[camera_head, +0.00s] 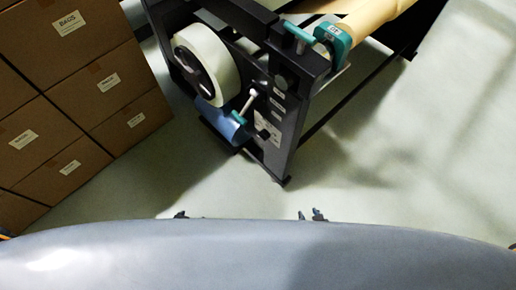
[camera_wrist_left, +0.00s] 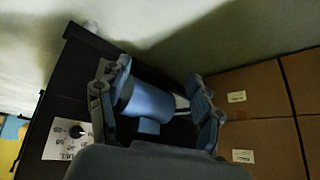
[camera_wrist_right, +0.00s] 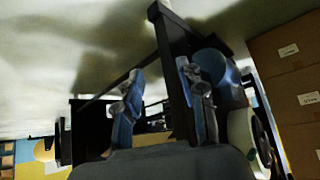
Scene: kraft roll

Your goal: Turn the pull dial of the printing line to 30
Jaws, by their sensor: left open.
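The printing line's dark frame (camera_head: 300,105) stands at the top centre of the head view. Its end panel carries a white label (camera_head: 268,124) and a small black knob (camera_head: 263,134), which looks like the dial. In the left wrist view a dark knob (camera_wrist_left: 76,131) sits on a white label (camera_wrist_left: 58,143); its numbers are too small to read. My left gripper (camera_head: 186,215) is open and empty; in its wrist view (camera_wrist_left: 155,85) a blue cylinder shows beyond the fingers. My right gripper (camera_head: 313,214) is open and empty, apart from the frame; it also shows in its wrist view (camera_wrist_right: 160,70).
A white roll (camera_head: 205,65) and a blue cylinder (camera_head: 220,120) stick out of the frame's left side. A teal-tipped lever (camera_head: 245,105) is beside the panel. Stacked cartons (camera_head: 75,100) stand at left. A kraft roll (camera_head: 375,12) lies at the top. Pale floor (camera_head: 400,170) is clear at right.

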